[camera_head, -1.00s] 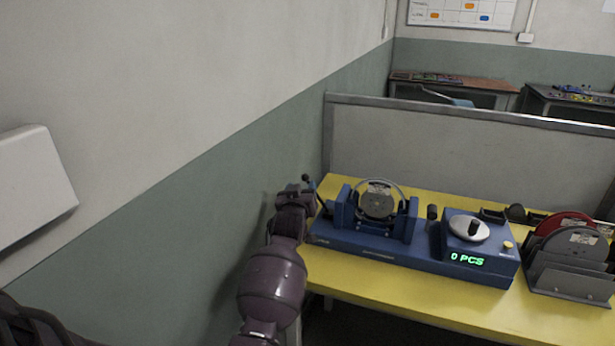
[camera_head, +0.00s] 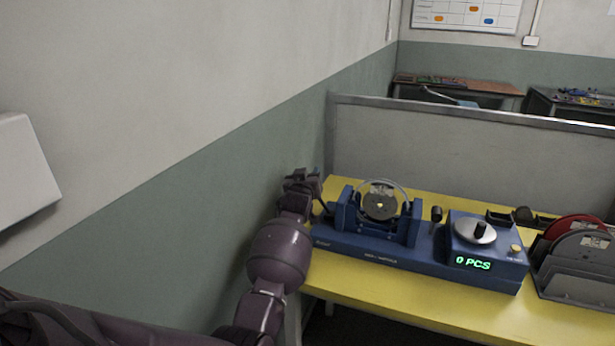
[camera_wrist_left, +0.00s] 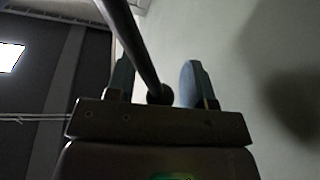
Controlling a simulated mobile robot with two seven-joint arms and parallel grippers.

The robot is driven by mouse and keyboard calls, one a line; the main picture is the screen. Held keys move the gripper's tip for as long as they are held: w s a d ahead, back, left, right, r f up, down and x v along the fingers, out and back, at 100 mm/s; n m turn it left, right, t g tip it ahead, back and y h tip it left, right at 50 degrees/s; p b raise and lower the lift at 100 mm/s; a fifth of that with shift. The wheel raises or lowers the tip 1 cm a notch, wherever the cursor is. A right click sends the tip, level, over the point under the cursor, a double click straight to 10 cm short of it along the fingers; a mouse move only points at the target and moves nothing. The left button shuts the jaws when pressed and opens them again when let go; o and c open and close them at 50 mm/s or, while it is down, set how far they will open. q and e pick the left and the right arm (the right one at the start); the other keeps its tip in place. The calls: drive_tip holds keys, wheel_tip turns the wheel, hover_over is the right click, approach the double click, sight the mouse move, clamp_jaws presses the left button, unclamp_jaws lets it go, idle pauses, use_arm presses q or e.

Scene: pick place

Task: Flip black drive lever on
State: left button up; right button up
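The blue counting machine (camera_head: 385,250) stands on the yellow table. Its black drive lever (camera_head: 326,207) is at the machine's left end, its upper part hidden by my left gripper in the head view. My left gripper (camera_head: 311,176) is at the lever's top, beside the wall. In the left wrist view the lever's dark rod (camera_wrist_left: 137,45) ends in a round knob between the two blue-grey fingers (camera_wrist_left: 158,85). Gaps show on both sides of the knob, so the fingers look open around it. My right gripper is not in view.
The machine carries a reel (camera_head: 380,203), a silver dial (camera_head: 475,231) and a green display (camera_head: 473,263) reading 0 PCS. A rack with discs (camera_head: 580,262) stands right. The wall (camera_head: 225,210) is close on the left; a grey partition (camera_head: 450,150) stands behind.

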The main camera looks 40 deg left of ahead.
use_arm(q)
clamp_jaws()
drive_tip(key=d+m, duration=0.1)
drive_tip(key=d+r+m, duration=0.1)
drive_tip(key=m, duration=0.1)
drive_tip(key=w+d+r+m, duration=0.1)
drive_tip(key=d, duration=0.1)
drive_tip(key=shift+d+t, duration=0.1)
drive_tip(key=shift+t, duration=0.3)
drive_tip(key=shift+f, duration=0.1)
drive_tip(key=shift+o, duration=0.6)
unclamp_jaws()
